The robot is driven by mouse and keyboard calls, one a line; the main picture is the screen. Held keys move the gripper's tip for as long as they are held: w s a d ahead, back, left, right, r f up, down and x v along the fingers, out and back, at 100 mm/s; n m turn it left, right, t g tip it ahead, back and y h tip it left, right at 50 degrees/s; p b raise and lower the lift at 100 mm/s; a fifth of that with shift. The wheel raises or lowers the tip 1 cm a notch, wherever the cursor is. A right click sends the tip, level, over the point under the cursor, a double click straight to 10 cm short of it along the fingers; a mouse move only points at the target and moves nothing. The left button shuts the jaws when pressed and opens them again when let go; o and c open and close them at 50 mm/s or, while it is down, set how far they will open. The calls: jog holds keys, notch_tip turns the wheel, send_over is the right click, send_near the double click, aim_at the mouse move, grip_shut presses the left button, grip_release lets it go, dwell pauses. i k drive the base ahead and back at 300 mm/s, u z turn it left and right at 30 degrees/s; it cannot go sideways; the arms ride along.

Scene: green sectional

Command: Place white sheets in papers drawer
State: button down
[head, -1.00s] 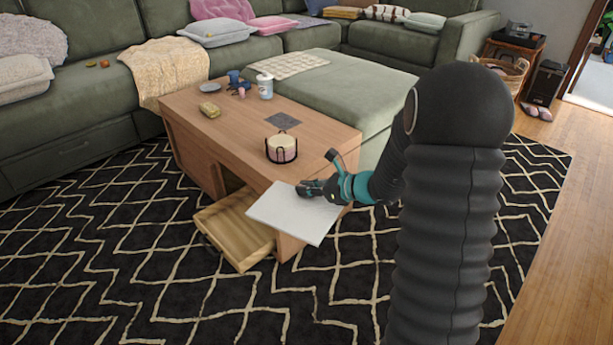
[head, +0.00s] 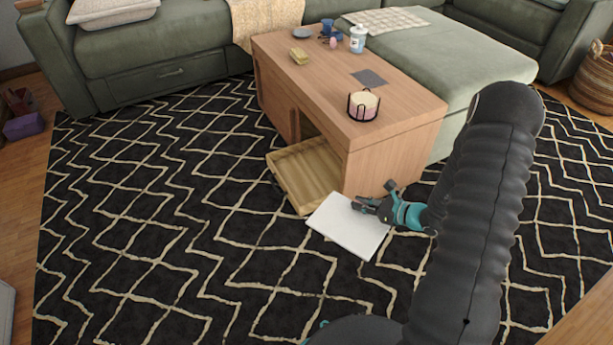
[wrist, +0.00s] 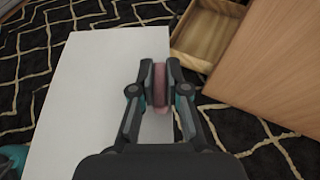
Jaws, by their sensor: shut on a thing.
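The white sheets (head: 348,226) form a flat white rectangle held out over the rug in the head view. They also fill the left of the wrist view (wrist: 85,90). My gripper (head: 366,204) is shut on their right edge; in the wrist view its fingers (wrist: 160,85) close there, with a pinkish strip between them.
The coffee table (head: 400,140) carries a caged candle (head: 363,105), a grey square (head: 369,78), a white-and-blue cup (head: 358,38) and small items. A green sectional (head: 190,60) stands behind. The patterned rug (head: 160,230) is clear at left.

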aim_at(312, 170)
jog(key=u, duration=2.1)
jog(key=i, duration=3.05)
jog(key=z, duration=3.45)
